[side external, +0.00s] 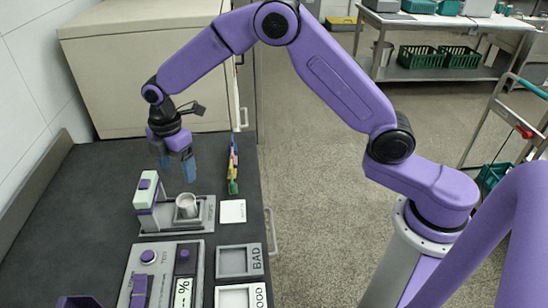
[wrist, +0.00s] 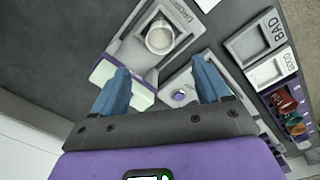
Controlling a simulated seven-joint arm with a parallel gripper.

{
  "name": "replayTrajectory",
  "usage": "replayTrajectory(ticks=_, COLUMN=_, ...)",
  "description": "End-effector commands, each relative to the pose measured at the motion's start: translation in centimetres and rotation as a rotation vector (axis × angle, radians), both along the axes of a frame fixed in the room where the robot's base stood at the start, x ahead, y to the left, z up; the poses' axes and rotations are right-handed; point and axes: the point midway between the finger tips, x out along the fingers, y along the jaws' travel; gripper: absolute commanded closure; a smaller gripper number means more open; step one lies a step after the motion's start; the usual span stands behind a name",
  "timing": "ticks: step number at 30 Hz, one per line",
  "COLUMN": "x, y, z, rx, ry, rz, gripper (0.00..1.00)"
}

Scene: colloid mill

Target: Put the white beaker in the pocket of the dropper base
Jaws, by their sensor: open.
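The white beaker (side external: 187,206) stands upright on the grey dropper base (side external: 207,220), beside the dropper's upright post with its pale green top (side external: 147,183). In the wrist view the beaker (wrist: 160,38) sits within the square recessed pocket of the dropper base (wrist: 131,42), near the lettering. My gripper (side external: 178,167) hangs above the dropper, pointing down, apart from the beaker. Its blue fingers are spread with nothing between them in the wrist view (wrist: 162,82). The beaker's underside is hidden.
A grey control panel (side external: 165,262) stands in front of the dropper. The BAD tray (side external: 239,262) and GOOD tray (side external: 240,297) lie to its right, both looking empty. A white square (side external: 232,211) lies right of the base. Coloured items (side external: 233,170) line the counter's right edge.

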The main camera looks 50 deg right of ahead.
Motion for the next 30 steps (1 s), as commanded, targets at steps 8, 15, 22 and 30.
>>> replayTrajectory(ticks=8, x=-2.8, y=-0.1, z=2.0, rx=0.005, ry=-0.001, rz=-0.048, gripper=0.24)
replayTrajectory(ticks=15, x=-11.1, y=-2.0, z=6.0, rx=0.015, ry=0.001, rz=-0.193, gripper=0.24)
replayTrajectory(ticks=22, x=-19.8, y=-5.7, z=8.5, rx=0.024, ry=0.006, rz=-0.335, gripper=0.24)
replayTrajectory(ticks=30, x=-29.7, y=-11.9, z=9.4, rx=0.034, ry=0.015, rz=-0.501, gripper=0.24)
